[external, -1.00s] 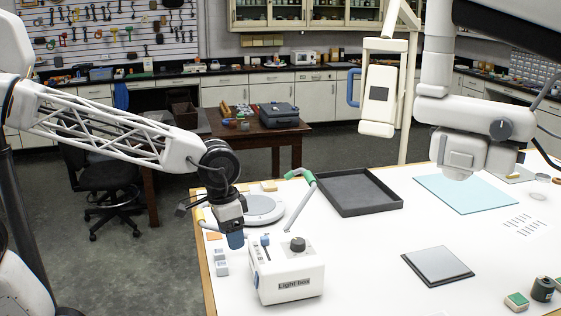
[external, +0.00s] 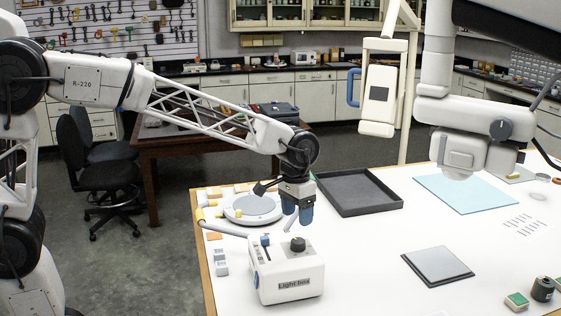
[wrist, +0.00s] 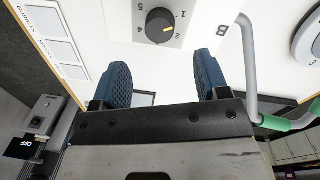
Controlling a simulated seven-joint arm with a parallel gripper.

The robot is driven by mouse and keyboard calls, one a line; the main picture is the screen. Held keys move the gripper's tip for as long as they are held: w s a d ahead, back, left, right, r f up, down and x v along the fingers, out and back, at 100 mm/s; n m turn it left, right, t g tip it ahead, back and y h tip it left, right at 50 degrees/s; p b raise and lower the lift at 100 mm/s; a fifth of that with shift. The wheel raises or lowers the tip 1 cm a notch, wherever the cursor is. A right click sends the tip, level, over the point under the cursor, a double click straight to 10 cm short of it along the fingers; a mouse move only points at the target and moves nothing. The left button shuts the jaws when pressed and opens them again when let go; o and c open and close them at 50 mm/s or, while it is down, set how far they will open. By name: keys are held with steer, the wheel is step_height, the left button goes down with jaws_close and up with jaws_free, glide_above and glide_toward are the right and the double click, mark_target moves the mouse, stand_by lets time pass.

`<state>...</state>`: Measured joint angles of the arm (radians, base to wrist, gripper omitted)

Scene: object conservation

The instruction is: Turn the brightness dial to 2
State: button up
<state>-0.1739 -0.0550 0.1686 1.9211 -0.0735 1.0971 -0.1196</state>
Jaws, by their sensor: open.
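The white light box (external: 288,282) stands on the table and carries a dark round dial (external: 298,244) on its top. In the wrist view the dial (wrist: 159,25) sits on a white panel with upside-down numbers around it. A small yellow mark shows at the dial's edge, on the side toward the 2; its exact setting is hard to read. My gripper (external: 299,214) points down above the dial, apart from it. It also shows in the wrist view (wrist: 162,70), with two blue ribbed fingers spread wide and nothing between them.
A blue-topped switch (external: 265,241) stands left of the dial. A grey round plate (external: 252,208) and black tray (external: 355,192) lie behind, with a bent grey, green-ended tube (wrist: 250,75) nearby. White table lies clear between.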

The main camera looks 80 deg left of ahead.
mark_target(298, 240)
steer(key=shift+f, duration=0.1)
stand_by(0.3)
steer(key=shift+w+d+f, duration=0.1)
steer(key=shift+d+f, duration=0.05)
steer(key=shift+f, duration=1.75)
steer(key=shift+d+f, duration=0.1)
steer(key=shift+f, duration=1.8)
steer(key=c, duration=0.9)
